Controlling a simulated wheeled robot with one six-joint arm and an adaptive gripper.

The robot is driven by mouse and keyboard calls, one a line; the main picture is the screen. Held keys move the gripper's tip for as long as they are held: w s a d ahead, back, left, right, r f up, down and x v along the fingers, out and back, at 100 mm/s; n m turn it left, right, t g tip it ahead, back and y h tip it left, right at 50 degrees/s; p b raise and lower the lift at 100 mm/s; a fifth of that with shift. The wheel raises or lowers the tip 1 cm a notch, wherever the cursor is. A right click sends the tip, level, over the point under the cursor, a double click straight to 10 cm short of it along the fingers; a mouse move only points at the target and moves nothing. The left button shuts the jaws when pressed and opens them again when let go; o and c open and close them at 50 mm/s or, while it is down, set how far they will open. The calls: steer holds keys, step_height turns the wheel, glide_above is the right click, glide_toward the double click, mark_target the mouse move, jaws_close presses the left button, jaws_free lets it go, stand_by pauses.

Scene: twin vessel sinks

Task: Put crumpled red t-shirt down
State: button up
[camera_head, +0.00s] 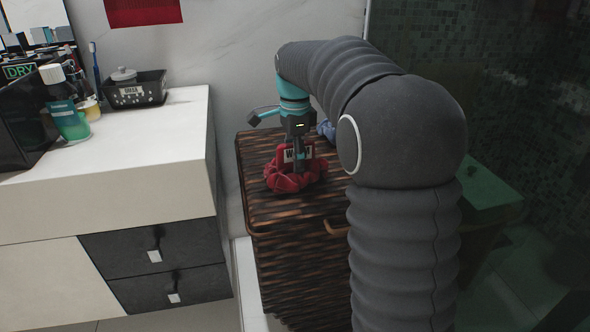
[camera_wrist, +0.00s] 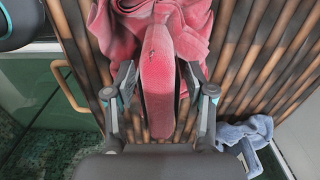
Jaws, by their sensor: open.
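The crumpled red t-shirt (camera_head: 292,176) lies in a heap on top of the brown woven hamper (camera_head: 262,220). My gripper (camera_head: 297,165) points down over the t-shirt in the head view. In the wrist view, the open fingers (camera_wrist: 158,100) stand apart on either side of a fold of the red t-shirt (camera_wrist: 165,35). I cannot tell whether the fingers touch the cloth. The slats of the hamper lid (camera_wrist: 265,60) show around the cloth.
A blue cloth (camera_wrist: 243,138) lies on the hamper near its edge. A white counter (camera_head: 120,180) with dark drawers (camera_head: 160,262) stands at the left, holding bottles and a black basket (camera_head: 135,90). A dark tiled glass area (camera_head: 500,80) is at the right.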

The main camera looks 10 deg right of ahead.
jaws_close()
steer(key=shift+f, duration=0.1)
stand_by(0.4)
step_height(320, 180, up, 5)
steer(key=shift+f+p, duration=0.1)
steer(key=shift+p, duration=0.3)
steer(key=s+d+r, duration=0.6)
steer(key=d, duration=0.4)
steer(key=shift+r, duration=0.4)
